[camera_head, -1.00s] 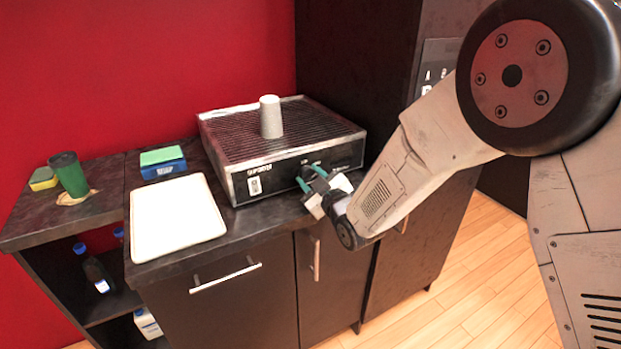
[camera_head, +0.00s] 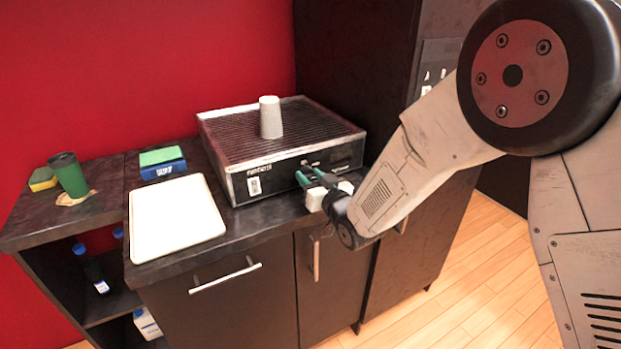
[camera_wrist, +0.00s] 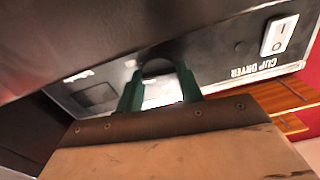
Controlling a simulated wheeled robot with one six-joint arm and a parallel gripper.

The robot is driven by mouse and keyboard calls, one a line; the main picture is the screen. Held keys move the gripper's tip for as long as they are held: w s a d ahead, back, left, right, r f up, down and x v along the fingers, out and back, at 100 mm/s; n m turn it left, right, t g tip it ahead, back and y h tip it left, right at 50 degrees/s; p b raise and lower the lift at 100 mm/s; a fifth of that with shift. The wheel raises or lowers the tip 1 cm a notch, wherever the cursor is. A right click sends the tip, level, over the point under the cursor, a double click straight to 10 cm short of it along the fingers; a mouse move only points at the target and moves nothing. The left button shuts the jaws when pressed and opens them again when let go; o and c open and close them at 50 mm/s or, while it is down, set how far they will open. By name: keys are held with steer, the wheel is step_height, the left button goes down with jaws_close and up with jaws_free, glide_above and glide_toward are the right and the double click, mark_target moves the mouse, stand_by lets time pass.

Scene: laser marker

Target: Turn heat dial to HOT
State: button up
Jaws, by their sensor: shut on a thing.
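The cup dryer (camera_head: 290,176) is a metal box with a ribbed top and a black front panel. Its front also shows in the wrist view (camera_wrist: 220,55), with "CUP DRYER" lettering. A dark round dial (camera_wrist: 156,66) sits between my green fingertips there. My gripper (camera_head: 306,175) reaches the front panel from the right and is shut on the dial; it also shows in the wrist view (camera_wrist: 158,88). In the head view my fingers cover the dial. I cannot read its HOT mark or its setting.
A pale cup (camera_head: 270,118) stands upside down on the dryer. A white rocker switch (camera_head: 254,186) is left of my fingers on the panel. A white tray (camera_head: 175,220), a blue and green box (camera_head: 162,163) and a green cup (camera_head: 70,175) are farther left.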

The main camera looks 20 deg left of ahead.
steer(key=shift+m, duration=2.3)
steer(key=o, duration=1)
steer(key=shift+v, duration=3.95)
steer(key=shift+w, duration=0.1)
